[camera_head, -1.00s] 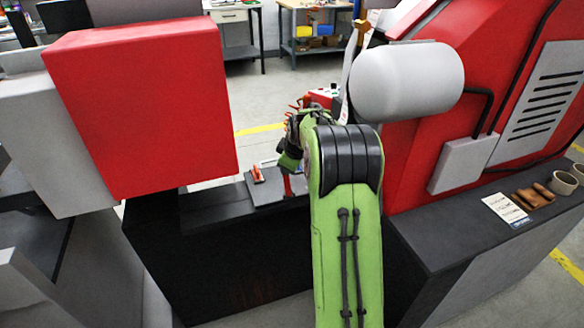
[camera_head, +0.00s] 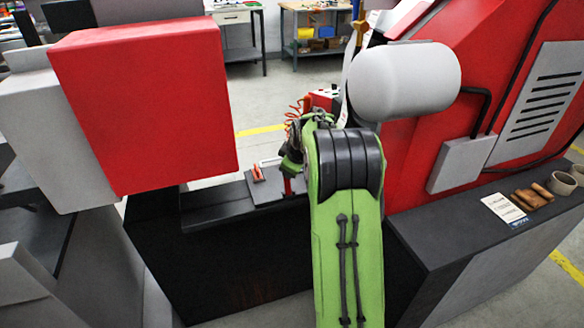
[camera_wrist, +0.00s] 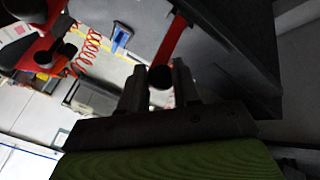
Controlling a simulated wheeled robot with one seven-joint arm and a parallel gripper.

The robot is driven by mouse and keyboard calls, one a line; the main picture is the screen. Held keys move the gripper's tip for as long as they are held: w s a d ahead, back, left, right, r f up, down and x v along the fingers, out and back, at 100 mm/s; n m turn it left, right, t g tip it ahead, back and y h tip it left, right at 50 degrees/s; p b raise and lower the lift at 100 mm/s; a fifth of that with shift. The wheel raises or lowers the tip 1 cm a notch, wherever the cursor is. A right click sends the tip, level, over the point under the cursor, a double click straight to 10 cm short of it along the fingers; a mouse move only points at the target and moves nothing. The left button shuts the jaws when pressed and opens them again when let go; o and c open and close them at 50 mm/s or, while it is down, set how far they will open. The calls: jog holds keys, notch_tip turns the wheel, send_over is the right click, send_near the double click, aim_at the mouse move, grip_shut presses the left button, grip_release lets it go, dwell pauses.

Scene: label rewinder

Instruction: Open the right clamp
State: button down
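In the wrist view, my gripper (camera_wrist: 160,82) has its two dark fingers on either side of the round black end of a red bar. The bar (camera_wrist: 174,38), which looks like the right clamp's handle, runs up and to the right from the fingers. Little or no gap shows between fingers and bar, so the gripper looks shut on it. In the head view, a red upright piece (camera_head: 287,184) shows just left of my arm, and a red-handled clamp (camera_head: 258,173) stands on the plate farther left.
A red box (camera_head: 145,105) is at the left. A dark ledge (camera_head: 435,235) is at the right. The wrist view shows a coiled red cable (camera_wrist: 88,48).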

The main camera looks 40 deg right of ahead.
jog(key=c, duration=0.8)
grip_release()
jog(key=shift+s+a+f+g, duration=0.3)
jog(key=shift+s+a+f, duration=0.2)
jog(key=shift+f, duration=0.2)
jog(key=shift+w+r, duration=0.1)
jog(key=p+v, duration=0.4)
jog(key=v, duration=1.2)
jog(key=shift+d, duration=0.2)
